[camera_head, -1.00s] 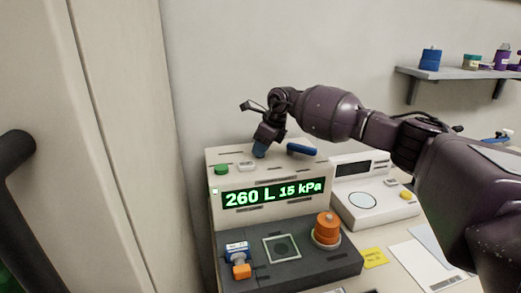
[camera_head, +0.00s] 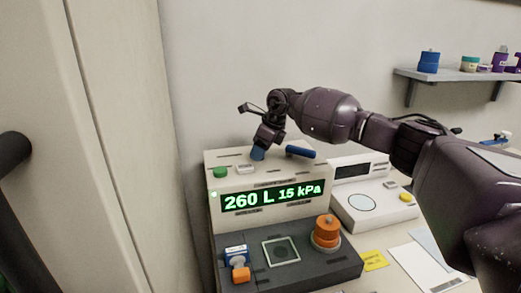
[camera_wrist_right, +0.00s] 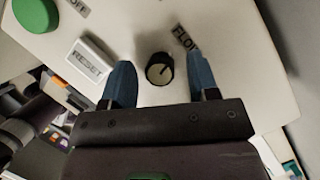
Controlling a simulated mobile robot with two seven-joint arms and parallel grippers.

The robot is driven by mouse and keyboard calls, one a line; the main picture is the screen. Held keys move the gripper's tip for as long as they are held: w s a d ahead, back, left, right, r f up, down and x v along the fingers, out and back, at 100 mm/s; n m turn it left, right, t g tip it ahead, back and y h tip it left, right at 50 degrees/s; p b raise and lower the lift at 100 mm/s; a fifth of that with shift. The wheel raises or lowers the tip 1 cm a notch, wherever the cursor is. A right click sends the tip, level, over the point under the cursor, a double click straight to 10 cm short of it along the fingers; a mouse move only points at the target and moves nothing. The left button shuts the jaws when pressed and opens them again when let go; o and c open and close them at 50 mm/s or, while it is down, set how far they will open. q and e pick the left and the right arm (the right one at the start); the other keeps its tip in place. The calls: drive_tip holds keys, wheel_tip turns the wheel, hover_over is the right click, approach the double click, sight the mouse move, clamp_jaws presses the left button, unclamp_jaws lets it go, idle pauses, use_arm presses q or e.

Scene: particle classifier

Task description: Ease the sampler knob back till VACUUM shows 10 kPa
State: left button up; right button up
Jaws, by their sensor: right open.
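The sampler (camera_head: 235,218) has a lit green display (camera_head: 272,195) reading 260 L and 15 kPa; I cannot read a VACUUM label. A small black knob (camera_wrist_right: 159,69) with a pale top and a dark pointer line stands on the sampler's top face, beside a FLOW label (camera_wrist_right: 186,38). My right gripper (camera_wrist_right: 158,62) is open, its blue fingers on either side of the knob with gaps showing. In the head view the right gripper (camera_head: 279,153) is over the sampler's top and I cannot make out the knob there. My left gripper is out of view.
A RESET button (camera_wrist_right: 90,62) and a green button (camera_wrist_right: 36,15) lie left of the knob. A dark lower unit with an orange knob (camera_head: 326,232) stands in front. A white device (camera_head: 375,205) is to the right. A wall shelf (camera_head: 460,75) holds small containers.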

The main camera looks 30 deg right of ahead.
drive_tip(key=shift+r, duration=0.1)
drive_tip(key=v, duration=1)
drive_tip(key=shift+s+r+p, duration=0.2)
drive_tip(key=shift+r+p, duration=0.1)
drive_tip(key=shift+p, duration=0.15)
drive_tip(key=shift+d, duration=0.15)
